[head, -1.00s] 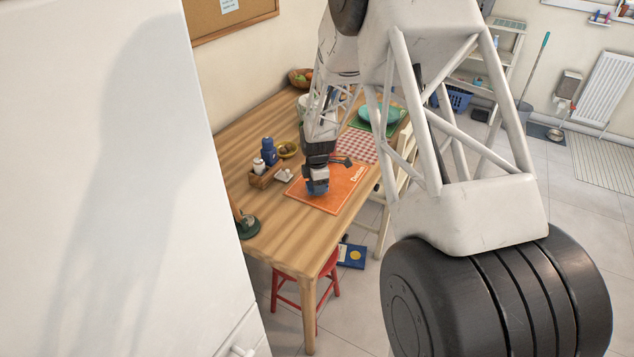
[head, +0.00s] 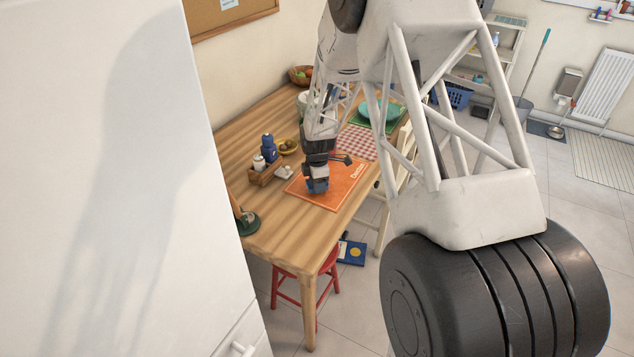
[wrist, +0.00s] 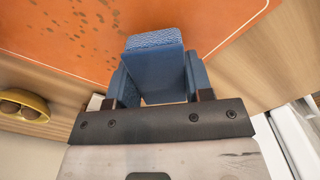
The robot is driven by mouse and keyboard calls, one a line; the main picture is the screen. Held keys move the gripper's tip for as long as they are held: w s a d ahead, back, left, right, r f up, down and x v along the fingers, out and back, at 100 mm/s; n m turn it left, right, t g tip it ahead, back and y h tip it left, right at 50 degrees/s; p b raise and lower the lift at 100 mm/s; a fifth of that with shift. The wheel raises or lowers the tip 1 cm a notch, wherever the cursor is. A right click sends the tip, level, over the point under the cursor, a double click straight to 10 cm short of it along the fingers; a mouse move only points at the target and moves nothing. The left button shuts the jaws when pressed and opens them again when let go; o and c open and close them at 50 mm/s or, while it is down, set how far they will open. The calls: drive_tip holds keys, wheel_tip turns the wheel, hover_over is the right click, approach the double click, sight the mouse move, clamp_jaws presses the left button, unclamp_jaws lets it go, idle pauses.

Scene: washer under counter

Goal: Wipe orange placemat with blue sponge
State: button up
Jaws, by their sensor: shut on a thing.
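The orange placemat (head: 345,191) lies flat on the wooden table in the head view, with white lettering near its right edge. In the wrist view the placemat (wrist: 50,45) shows several brown specks to the left of the sponge. My gripper (head: 317,187) is over the left part of the mat, pointing down. In the wrist view my gripper (wrist: 157,88) is shut on the blue sponge (wrist: 153,60), a block between its two blue fingers. The sponge is at or just above the mat; I cannot tell whether it touches.
A red checked placemat (head: 357,142) lies behind. A green lamp base (head: 247,224) stands at the near left. The table's front corner is clear.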

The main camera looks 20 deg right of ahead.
sight(333, 172)
drive_tip(key=shift+f, duration=0.85)
idle(0.3)
drive_tip(key=shift+w+d+r, duration=0.1)
drive_tip(key=shift+w+d, duration=1.3)
drive_tip(key=shift+w+d, duration=1.4)
drive_tip(key=shift+d, duration=0.05)
drive_tip(key=shift+f, duration=0.2)
drive_tip(key=shift+w+d, duration=0.6)
drive_tip(key=shift+w+d+r, duration=0.1)
drive_tip(key=shift+w+d, duration=0.7)
